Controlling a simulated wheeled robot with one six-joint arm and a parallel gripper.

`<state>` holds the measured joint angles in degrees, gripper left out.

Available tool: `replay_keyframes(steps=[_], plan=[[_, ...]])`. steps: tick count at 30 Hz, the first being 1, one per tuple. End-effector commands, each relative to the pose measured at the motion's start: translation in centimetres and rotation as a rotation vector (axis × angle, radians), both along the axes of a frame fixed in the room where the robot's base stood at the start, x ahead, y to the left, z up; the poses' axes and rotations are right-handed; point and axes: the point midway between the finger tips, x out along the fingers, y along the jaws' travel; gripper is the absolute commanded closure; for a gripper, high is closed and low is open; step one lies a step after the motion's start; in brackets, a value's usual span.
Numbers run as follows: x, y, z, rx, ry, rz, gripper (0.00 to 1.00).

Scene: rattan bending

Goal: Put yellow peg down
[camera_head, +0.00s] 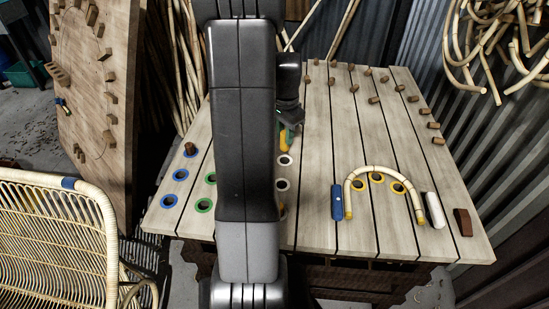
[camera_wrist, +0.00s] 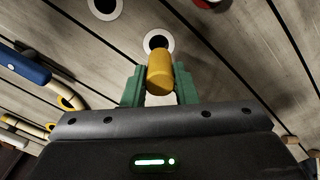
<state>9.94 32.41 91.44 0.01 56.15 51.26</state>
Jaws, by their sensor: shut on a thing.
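The yellow peg (camera_wrist: 160,72) is held between the green fingers of my gripper (camera_wrist: 160,85) in the wrist view. In the head view the yellow peg (camera_head: 284,140) shows beside my arm, with my gripper (camera_head: 287,126) above it. In the wrist view a white-ringed hole (camera_wrist: 158,40) in the table lies just past the peg's end. I cannot tell how far the peg is above the table. My arm hides much of the table's middle-left in the head view.
The plank table (camera_head: 320,215) has blue-ringed holes (camera_head: 168,201) and green-ringed holes (camera_head: 204,205) at left. A bent rattan piece (camera_head: 385,170) lies at right around yellow-ringed holes, between a blue tool (camera_head: 337,202) and a white block (camera_head: 434,210). Brown wooden blocks (camera_head: 373,100) dot the far right.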

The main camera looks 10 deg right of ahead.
Motion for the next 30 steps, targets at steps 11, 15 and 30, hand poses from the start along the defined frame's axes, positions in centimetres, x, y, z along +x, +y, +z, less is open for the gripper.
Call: replay_keyframes(steps=[11, 15, 30], plan=[[-0.1, 0.0, -4.8, 0.0, 0.001, 0.002, 0.96], [-0.1, 0.0, -6.8, 0.001, 0.004, 0.002, 0.96], [0.0, 0.0, -8.2, 0.0, 0.0, 0.003, 0.67]])
